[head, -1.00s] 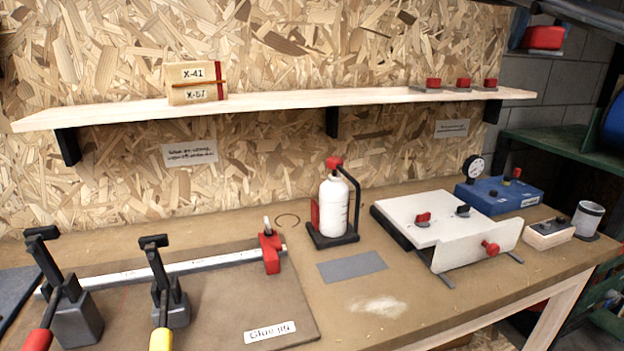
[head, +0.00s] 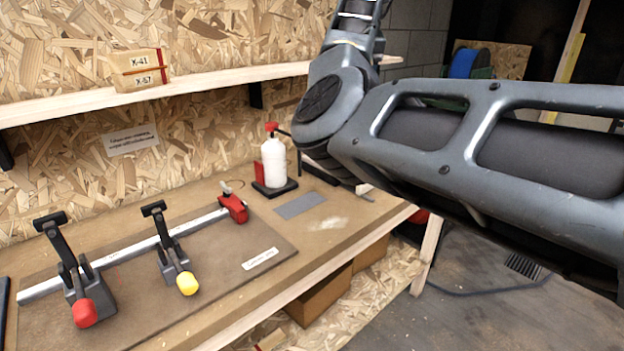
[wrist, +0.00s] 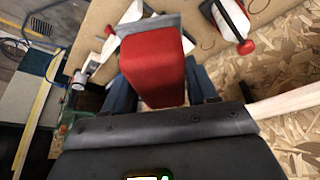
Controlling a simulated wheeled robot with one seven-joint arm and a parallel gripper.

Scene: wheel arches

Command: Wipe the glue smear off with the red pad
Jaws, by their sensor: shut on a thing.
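The red pad (wrist: 158,62), a red block on a grey plate, is in my gripper (wrist: 163,85) in the wrist view. The dark fingers close on its two sides, with the grey plate at the far end. It appears to be in the air, apart from the bench. The glue smear (head: 325,223) is a pale patch on the bench top in the head view, right of a grey strip (head: 300,205). I cannot make out the smear in the wrist view. In the head view my arm fills the upper right, and the fingers and pad cannot be seen.
A white bottle (head: 273,162) stands behind the grey strip. A red-handled clamp (head: 85,312) and a yellow-handled clamp (head: 187,283) stand on a board at the left. The shelf (head: 205,80) runs above the bench.

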